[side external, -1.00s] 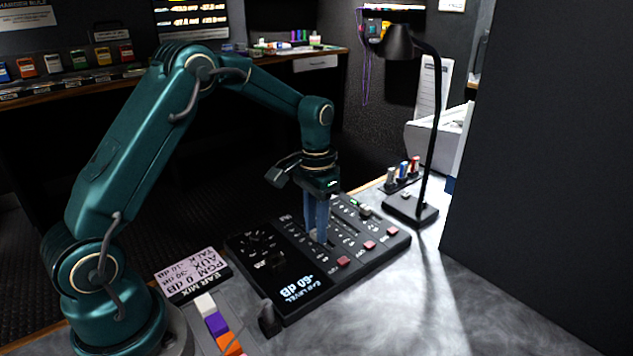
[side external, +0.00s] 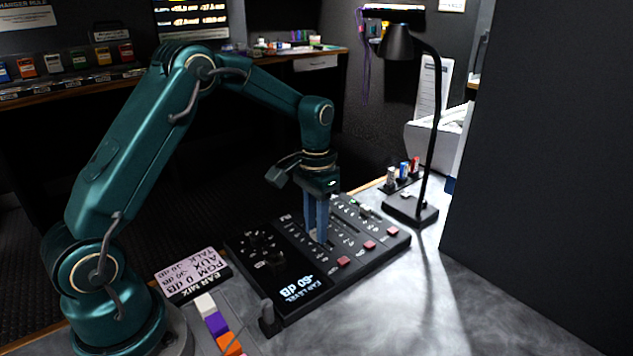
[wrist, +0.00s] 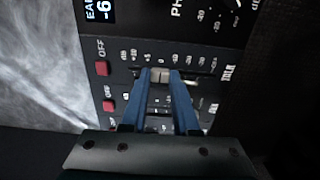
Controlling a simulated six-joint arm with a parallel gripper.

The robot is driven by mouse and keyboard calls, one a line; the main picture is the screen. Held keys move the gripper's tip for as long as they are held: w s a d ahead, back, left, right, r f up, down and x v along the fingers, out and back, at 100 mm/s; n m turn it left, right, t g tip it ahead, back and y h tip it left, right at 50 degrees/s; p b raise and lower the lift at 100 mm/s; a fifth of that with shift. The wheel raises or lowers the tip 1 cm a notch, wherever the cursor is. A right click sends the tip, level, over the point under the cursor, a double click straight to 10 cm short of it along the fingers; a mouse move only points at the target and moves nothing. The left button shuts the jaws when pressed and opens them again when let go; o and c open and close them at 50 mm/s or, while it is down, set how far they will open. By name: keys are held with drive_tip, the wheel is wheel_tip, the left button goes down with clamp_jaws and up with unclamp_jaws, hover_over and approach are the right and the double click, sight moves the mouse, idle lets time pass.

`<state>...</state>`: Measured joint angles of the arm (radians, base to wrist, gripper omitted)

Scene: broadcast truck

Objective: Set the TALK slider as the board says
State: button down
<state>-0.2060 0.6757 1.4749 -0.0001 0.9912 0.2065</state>
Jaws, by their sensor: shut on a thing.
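The black mixer panel (side external: 372,249) lies on the table under my gripper. My gripper (side external: 318,239) points straight down, its blue fingers shut on a pale slider cap (wrist: 160,76). In the wrist view the TALK label (wrist: 228,73) stands at the right end of that cap's row, and scale marks run along it. The panel's display (side external: 300,287) reads EAR LEVEL -60 dB. The board (side external: 192,277), a white EAR MIX card, lies left of the panel, upside down in the side view. It lists PGM 0 dB, AUX and TALK; the last two values are too small to read surely.
Red OFF buttons (wrist: 102,68) line the panel's near edge. A desk lamp (side external: 436,130) and several coloured-top plugs (side external: 403,172) stand behind. Coloured blocks (side external: 217,323) lie in front. The table at right is clear.

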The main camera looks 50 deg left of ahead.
drive_tip(key=shift+a, duration=0.1)
drive_tip(key=shift+a, duration=0.85)
drive_tip(key=c, duration=0.6)
unclamp_jaws()
drive_tip(key=shift+c, duration=0.2)
drive_tip(key=shift+r, duration=0.1)
drive_tip(key=shift+r, duration=2.5)
